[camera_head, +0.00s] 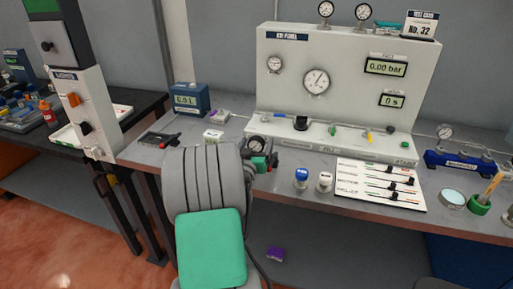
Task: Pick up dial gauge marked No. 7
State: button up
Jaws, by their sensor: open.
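No marking "No. 7" can be read on any gauge. A small dial gauge (257,144) with a dark rim is on the bench in front of the panel, just behind my arm. My gripper (266,161), dark with green and red parts, is beside or just below this gauge, and its fingers are mostly hidden. I cannot tell whether it touches the gauge. Two more gauges, one (326,10) and another (363,13), stand on the panel's top. A small gauge (275,63) and a larger gauge (317,81) are on its face. Another gauge (444,131) is on the blue manifold.
The grey panel (340,45) stands at the back of the bench (350,199). A white slider board (378,185), blue-topped bottle (301,178) and white bottle (324,181) are right of my arm. The blue manifold (465,164) is far right. A blue display box (191,99) is left.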

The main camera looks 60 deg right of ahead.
grip_shut()
dwell(0.8)
